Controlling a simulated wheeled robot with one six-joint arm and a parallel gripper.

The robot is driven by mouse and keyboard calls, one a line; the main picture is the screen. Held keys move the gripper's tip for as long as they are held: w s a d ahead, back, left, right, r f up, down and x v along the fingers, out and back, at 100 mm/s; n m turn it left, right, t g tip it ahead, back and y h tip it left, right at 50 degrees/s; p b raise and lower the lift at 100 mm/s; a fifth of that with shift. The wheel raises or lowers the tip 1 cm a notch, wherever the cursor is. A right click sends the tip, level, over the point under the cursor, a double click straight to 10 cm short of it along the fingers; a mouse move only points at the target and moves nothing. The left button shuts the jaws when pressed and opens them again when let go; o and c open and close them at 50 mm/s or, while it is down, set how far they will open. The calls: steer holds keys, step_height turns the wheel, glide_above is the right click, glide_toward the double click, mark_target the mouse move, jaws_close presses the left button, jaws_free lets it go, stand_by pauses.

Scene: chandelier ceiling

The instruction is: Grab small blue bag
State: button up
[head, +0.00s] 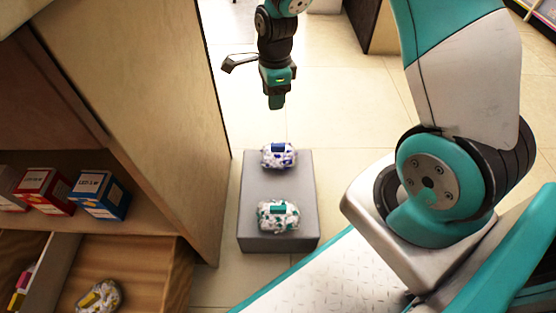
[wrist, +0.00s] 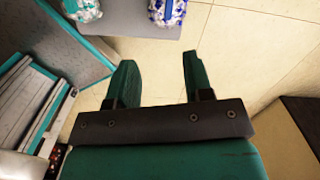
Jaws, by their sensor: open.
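The small blue bag (head: 279,155), white with blue patches and a dark blue label, lies on the far part of a grey block (head: 250,205). In the wrist view the blue bag (wrist: 168,11) is at the top edge, partly cut off. A similar bag with green patches (head: 278,215) lies on the near part of the block; it also shows at the wrist view's top left (wrist: 84,9). My gripper (head: 276,103) is above and beyond the blue bag, apart from it. In the wrist view my gripper (wrist: 155,75) is open, with bare floor between its fingers.
A wooden shelf unit (head: 150,110) stands close on the left of the block. It holds small boxes (head: 100,195) and a yellow-patched bag (head: 98,296). Tiled floor (head: 345,100) is clear behind the block. A brown cabinet (wrist: 300,120) is at the wrist view's lower right.

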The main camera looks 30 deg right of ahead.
step_height(320, 180, down, 5)
steer(key=d+m, duration=0.3)
steer(key=b, duration=0.7)
glide_above(279, 145)
steer(key=shift+h, duration=0.3)
step_height(279, 145, down, 10)
steer(key=shift+d+f, duration=0.15)
steer(key=f+b, duration=0.6)
steer(key=shift+w+a+f, duration=0.1)
steer(key=shift+a+f, duration=0.1)
steer(key=shift+r, duration=0.15)
jaws_close()
